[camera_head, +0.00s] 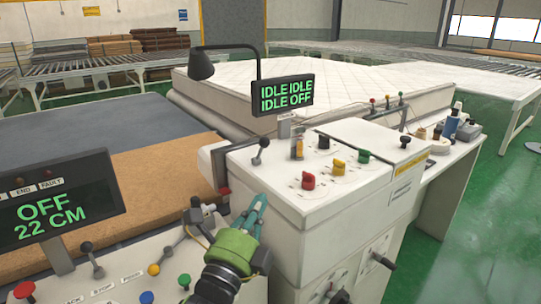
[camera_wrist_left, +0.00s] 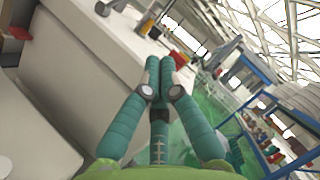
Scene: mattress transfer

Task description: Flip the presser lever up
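A lever with a dark round knob (camera_head: 264,143) stands at the left edge of the white cabinet top, beside a dark bracket. I cannot tell for sure that it is the presser lever, as several similar levers show. My left gripper (camera_head: 262,198) has teal fingers and is in front of the cabinet's left side, below and apart from that lever. In the left wrist view the fingertips (camera_wrist_left: 161,62) meet, with nothing seen between them. A dark-knobbed lever (camera_wrist_left: 103,8) also shows at the top there. My right gripper is not in view.
The white cabinet (camera_head: 300,225) carries red, yellow and green knobs and an IDLE display (camera_head: 283,95). A front panel with more levers and buttons, and an OFF 22 CM display (camera_head: 55,205), lies at lower left. A mattress (camera_head: 345,80) lies behind.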

